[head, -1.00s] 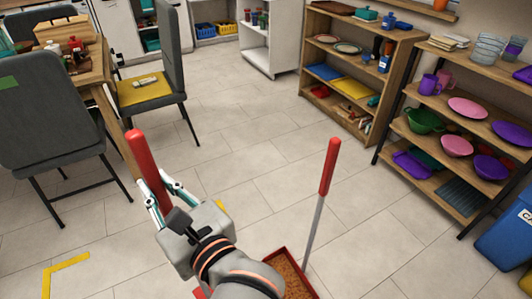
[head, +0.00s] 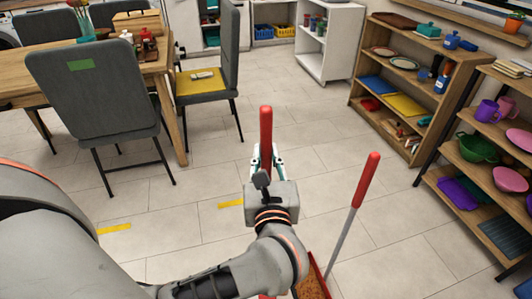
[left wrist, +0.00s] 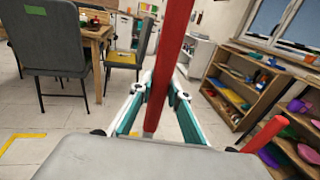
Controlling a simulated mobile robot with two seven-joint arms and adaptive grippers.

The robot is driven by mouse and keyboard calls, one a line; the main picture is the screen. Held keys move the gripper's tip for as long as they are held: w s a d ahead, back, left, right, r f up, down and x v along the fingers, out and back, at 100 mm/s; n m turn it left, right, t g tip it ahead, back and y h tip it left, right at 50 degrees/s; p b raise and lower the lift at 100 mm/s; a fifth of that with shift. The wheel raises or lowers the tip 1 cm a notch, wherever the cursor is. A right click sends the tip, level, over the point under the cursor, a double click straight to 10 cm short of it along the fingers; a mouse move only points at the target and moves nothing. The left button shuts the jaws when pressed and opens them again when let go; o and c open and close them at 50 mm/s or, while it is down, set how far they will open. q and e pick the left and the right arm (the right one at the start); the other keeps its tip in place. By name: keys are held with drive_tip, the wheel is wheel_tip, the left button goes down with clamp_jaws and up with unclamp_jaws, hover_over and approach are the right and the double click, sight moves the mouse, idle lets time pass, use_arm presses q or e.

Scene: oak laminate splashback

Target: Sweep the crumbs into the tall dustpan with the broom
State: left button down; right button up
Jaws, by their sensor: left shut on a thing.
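My left gripper (head: 266,160) is shut on the red handle of the broom (head: 266,125), which stands nearly upright. The left wrist view also shows the red broom handle (left wrist: 172,55) between the fingers. The broom's lower end is mostly hidden behind my wrist and arm. The tall dustpan stands just to the right, with a red grip (head: 367,180) on a thin grey pole. Its red pan (head: 322,272) is at the bottom edge, partly covered by my arm. Brown grainy matter, seemingly crumbs (head: 311,285), shows in the pan. My right gripper is out of view.
Grey chairs (head: 95,95) and a wooden table (head: 150,75) stand at the left. Wooden shelves (head: 400,95) with dishes line the right. Yellow tape strips (head: 114,229) mark the floor. The tiled floor (head: 310,140) ahead is clear.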

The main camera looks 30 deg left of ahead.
sight(270, 173)
use_arm(q)
wheel_tip(270, 173, down, 3)
drive_tip(key=shift+f+b, duration=0.2)
drive_tip(key=shift+b, duration=0.65)
drive_tip(key=shift+f+b, duration=0.3)
drive_tip(key=shift+f, duration=0.2)
drive_tip(key=shift+f+b, duration=0.35)
drive_tip(key=shift+f, duration=0.3)
drive_tip(key=shift+w+d+r, duration=0.25)
drive_tip(key=shift+d+r, duration=0.05)
drive_tip(key=w+d, duration=0.6)
drive_tip(key=d, duration=0.2)
drive_tip(key=shift+s+a+r+p, duration=0.15)
drive_tip(key=shift+r+p, duration=0.15)
drive_tip(key=shift+r, duration=0.5)
drive_tip(key=shift+s+a+r+p, duration=0.1)
drive_tip(key=shift+r+p, duration=0.25)
drive_tip(key=shift+r, duration=0.45)
drive_tip(key=shift+s+a+r+p, duration=0.15)
drive_tip(key=shift+r+p, duration=0.15)
drive_tip(key=shift+r, duration=0.5)
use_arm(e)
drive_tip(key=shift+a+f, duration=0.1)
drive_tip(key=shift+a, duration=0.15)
